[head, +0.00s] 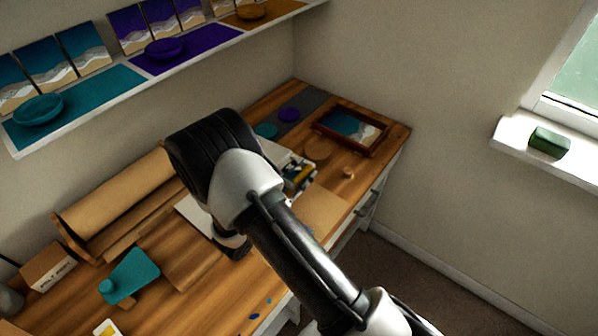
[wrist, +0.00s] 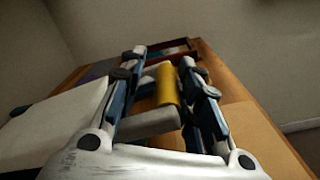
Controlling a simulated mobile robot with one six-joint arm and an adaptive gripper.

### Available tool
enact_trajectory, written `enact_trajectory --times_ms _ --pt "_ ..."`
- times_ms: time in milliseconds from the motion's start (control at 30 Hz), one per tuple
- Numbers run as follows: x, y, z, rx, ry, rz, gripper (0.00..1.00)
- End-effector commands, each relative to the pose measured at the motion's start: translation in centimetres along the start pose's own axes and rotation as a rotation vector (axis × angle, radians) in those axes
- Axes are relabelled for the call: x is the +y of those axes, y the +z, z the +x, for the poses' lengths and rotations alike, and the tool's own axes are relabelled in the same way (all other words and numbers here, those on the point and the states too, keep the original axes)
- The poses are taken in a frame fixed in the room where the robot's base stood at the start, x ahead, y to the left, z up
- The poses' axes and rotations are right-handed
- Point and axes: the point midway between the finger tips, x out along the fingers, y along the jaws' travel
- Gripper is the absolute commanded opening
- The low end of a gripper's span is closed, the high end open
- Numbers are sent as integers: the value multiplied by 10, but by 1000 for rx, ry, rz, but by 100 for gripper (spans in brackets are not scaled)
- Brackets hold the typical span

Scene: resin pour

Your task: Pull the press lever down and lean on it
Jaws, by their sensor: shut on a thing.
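My gripper (wrist: 163,62) shows in the wrist view with its two blue-and-black fingers on either side of a yellow grip, which I take to be the press lever's handle (wrist: 167,86). The fingers are shut on this grip. A thick grey bar (wrist: 150,123) lies between the fingers, nearer the palm. In the head view my own arm hides the gripper and most of the press. Only a white, dark and yellow part, seemingly of the press (head: 300,174), shows to the right of my wrist.
The wooden bench (head: 350,185) holds a framed picture (head: 350,130) at the back right, a brown paper roll (head: 115,205) and a teal object (head: 130,274) at the left. A shelf (head: 190,59) with bowls runs above. A green block (head: 549,142) sits on the windowsill.

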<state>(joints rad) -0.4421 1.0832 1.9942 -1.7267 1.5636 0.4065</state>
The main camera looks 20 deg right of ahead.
Motion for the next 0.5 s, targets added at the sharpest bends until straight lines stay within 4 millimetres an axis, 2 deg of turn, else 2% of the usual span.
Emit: enact_trajectory --times_ms 33,267,300,433,500 --pt "-17 -1 2 -8 -19 -198 0" --pt "-16 -1 2 -8 -20 -194 0" --pt "-16 0 2 -8 -20 -193 28" --pt "-15 0 2 -7 -19 -189 37" --pt "-14 0 1 -6 -17 -187 38"
